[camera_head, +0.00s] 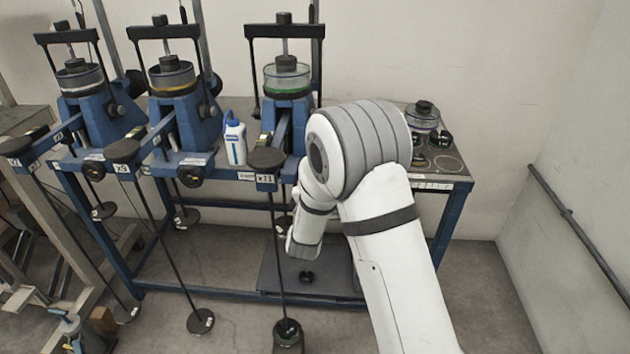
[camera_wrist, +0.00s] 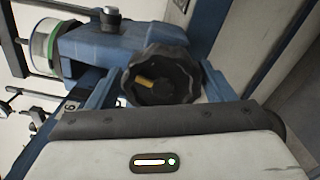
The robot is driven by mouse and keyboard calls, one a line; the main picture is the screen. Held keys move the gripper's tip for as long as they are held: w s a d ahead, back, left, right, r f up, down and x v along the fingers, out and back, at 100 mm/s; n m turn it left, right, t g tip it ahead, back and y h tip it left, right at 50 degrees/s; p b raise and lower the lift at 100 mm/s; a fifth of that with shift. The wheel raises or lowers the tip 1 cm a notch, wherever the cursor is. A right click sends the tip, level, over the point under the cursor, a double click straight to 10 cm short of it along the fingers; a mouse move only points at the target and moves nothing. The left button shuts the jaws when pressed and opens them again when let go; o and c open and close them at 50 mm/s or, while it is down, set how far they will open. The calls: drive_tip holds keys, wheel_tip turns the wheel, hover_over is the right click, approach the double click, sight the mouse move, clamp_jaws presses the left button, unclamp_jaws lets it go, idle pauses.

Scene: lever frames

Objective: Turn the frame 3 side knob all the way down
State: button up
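Frame 3 (camera_head: 268,125) is the blue lever frame with a green-ringed cup (camera_head: 287,80), the rightmost of three in the head view. Its side is hidden behind my arm there. In the wrist view a black lobed knob (camera_wrist: 182,75) with a yellow mark is on the side of the blue frame body (camera_wrist: 120,45), near the green-ringed cup (camera_wrist: 45,45). The white and dark grey housing of my gripper (camera_wrist: 150,140) fills the bottom of the wrist view, just in front of the knob and overlapping its lower edge. The fingers are hidden, so contact cannot be told.
Two similar blue frames (camera_head: 180,100) stand to the left, with long hanging rods and weights. A white-blue bottle (camera_head: 235,140) stands between frames 2 and 3. A cup with a black top (camera_head: 422,115) is on the bench's right end. Floor at the right is clear.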

drive_tip(key=shift+o, duration=0.4)
drive_tip(key=shift+s+f, duration=0.1)
drive_tip(key=shift+s, duration=0.15)
drive_tip(key=s+b, duration=0.1)
drive_tip(key=s, duration=0.4)
drive_tip(key=shift+s, duration=0.4)
